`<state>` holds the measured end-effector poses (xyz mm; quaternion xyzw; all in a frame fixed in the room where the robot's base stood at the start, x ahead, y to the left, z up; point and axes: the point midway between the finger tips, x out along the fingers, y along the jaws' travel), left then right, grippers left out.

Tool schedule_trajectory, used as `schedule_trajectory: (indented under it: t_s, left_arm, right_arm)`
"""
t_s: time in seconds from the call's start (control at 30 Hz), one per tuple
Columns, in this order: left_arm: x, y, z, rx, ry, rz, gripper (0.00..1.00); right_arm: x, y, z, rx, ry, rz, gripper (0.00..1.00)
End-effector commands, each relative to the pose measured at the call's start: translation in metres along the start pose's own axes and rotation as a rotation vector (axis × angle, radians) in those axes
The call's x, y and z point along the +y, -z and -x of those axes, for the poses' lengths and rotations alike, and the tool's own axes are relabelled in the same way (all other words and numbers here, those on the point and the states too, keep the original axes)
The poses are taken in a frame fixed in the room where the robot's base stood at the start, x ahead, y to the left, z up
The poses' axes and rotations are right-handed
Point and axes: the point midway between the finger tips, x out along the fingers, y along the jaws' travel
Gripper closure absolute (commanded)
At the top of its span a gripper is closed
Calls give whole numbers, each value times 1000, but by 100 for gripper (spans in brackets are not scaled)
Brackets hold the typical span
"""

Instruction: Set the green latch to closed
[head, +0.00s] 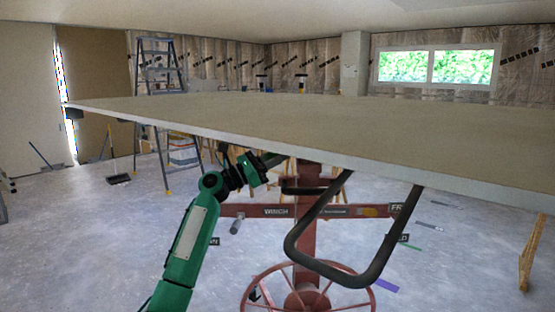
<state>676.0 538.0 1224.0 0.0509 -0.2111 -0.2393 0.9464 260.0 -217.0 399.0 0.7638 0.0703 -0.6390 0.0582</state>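A large tan panel (300,112) lies almost flat across the view, on top of a red panel lift (305,225). The lift has a red post, a crossbar, a spoked wheel (250,295) and a black bent handle (330,270). My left arm is green and rises from the bottom left. My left gripper (274,159) is at its end, just under the panel's near edge and beside the lift's post. It is small and dark, and its fingers cannot be made out. I cannot pick out the green latch. My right gripper is not in view.
A stepladder (160,75) stands at the back left, with a bucket (183,152) near it. A broom (118,178) stands at the left. A wooden piece (532,252) is at the right. The grey floor at the lower left is mostly clear.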

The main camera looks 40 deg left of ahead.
Motion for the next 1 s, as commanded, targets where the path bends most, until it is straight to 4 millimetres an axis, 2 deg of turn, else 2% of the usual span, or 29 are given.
schedule_trajectory:
  t_s: [0.43, 0.47, 0.53, 0.57, 0.87, 1.0]
  left_arm:
    - [-1, 2, 0, 2, 7, 7, 100]
    - [-1, 2, 0, 2, 7, 7, 75]
    - [-1, 2, 0, 1, 7, 7, 62]
    - [-1, 2, 0, 1, 7, 6, 58]
    - [0, 1, 1, 0, 5, 4, 58]
    - [0, 2, 14, 1, 4, 4, 58]
  right_arm:
    - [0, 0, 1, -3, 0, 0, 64]
    - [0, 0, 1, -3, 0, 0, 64]
    - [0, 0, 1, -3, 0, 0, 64]
    - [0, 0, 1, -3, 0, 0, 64]
    - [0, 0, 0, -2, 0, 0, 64]
    - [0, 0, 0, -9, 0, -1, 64]
